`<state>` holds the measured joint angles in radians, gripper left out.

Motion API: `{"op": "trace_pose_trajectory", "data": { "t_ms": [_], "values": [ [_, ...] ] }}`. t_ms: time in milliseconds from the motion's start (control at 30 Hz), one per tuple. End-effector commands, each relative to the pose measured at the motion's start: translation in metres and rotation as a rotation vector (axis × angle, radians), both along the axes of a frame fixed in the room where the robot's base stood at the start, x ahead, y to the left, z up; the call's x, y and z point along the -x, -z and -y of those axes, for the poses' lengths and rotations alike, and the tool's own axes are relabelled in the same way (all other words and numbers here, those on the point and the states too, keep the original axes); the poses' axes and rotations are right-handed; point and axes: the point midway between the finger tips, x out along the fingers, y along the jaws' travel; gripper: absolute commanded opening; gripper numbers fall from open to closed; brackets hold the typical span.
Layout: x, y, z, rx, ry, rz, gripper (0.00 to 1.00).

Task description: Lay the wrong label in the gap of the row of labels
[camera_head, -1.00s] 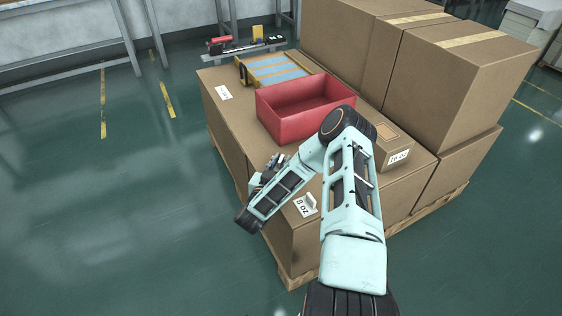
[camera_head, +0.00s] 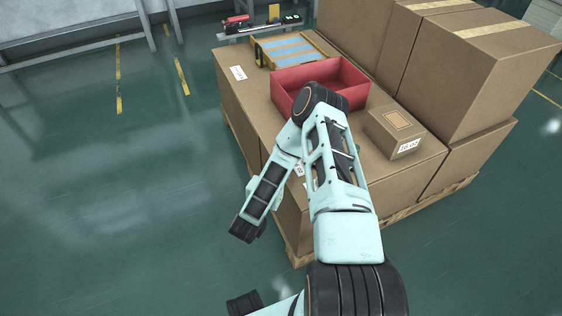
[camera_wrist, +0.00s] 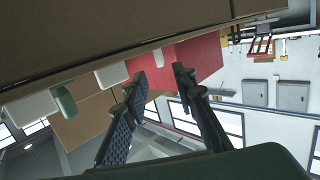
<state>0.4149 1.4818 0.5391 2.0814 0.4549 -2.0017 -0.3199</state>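A white label (camera_head: 238,73) with dark print lies at the left side of the carton top. Another white label (camera_head: 299,170) shows only in part beside my arm. A label reading 16 OZ (camera_head: 409,145) is on the small carton's front. I cannot tell which label is the wrong one, and the row's gap is not visible. My gripper (camera_wrist: 158,82) is open and empty in the wrist view, with its fingers apart in front of the red bin (camera_wrist: 195,60). Pale pieces (camera_wrist: 111,75) lie near the fingers, not clearly identifiable.
The red bin (camera_head: 298,76) stands on the carton top, with the small carton (camera_head: 385,128) to its right. Tall cartons (camera_head: 470,75) rise behind on the right. A yellow-framed blue-striped piece (camera_head: 290,48) lies behind the bin. Green floor at left is clear.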

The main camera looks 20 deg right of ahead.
Motion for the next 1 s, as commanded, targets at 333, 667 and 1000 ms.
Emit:
{"op": "trace_pose_trajectory", "data": {
  "t_ms": [333, 667, 1000],
  "values": [
    [0.012, -0.004, -0.011, 0.001, 0.0, 0.001, 0.25],
    [0.013, -0.003, -0.011, 0.001, 0.002, 0.002, 0.25],
    [0.009, -0.009, -0.012, -0.001, -0.01, 0.007, 0.25]
  ]
}}
